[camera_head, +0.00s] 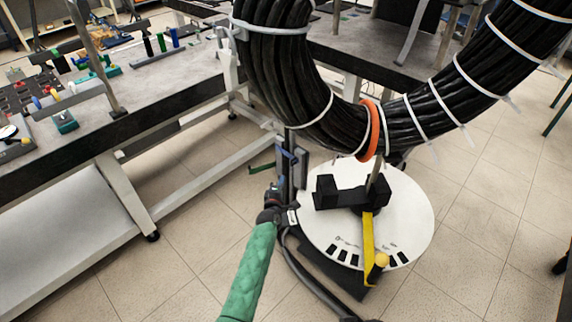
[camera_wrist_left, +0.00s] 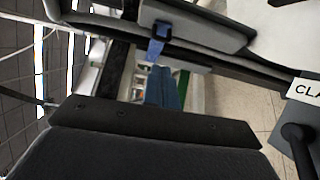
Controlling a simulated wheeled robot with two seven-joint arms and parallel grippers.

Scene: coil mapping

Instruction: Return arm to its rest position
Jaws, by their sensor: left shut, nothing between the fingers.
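My left arm, in a green sleeve (camera_head: 250,275), comes up from the bottom of the head view. My left gripper (camera_head: 288,155) is at its far end, beside the left edge of a white round disc (camera_head: 410,215) and below the black cable coil. It is shut and empty. Its blue fingers also show close together in the left wrist view (camera_wrist_left: 162,85). My right gripper is not in view.
A thick black cable coil (camera_head: 285,70) with white ties and an orange band (camera_head: 371,130) hangs above the disc. The disc carries a black block and a yellow strip (camera_head: 368,245). A workbench (camera_head: 170,80) with small parts stands left. Tiled floor lies between.

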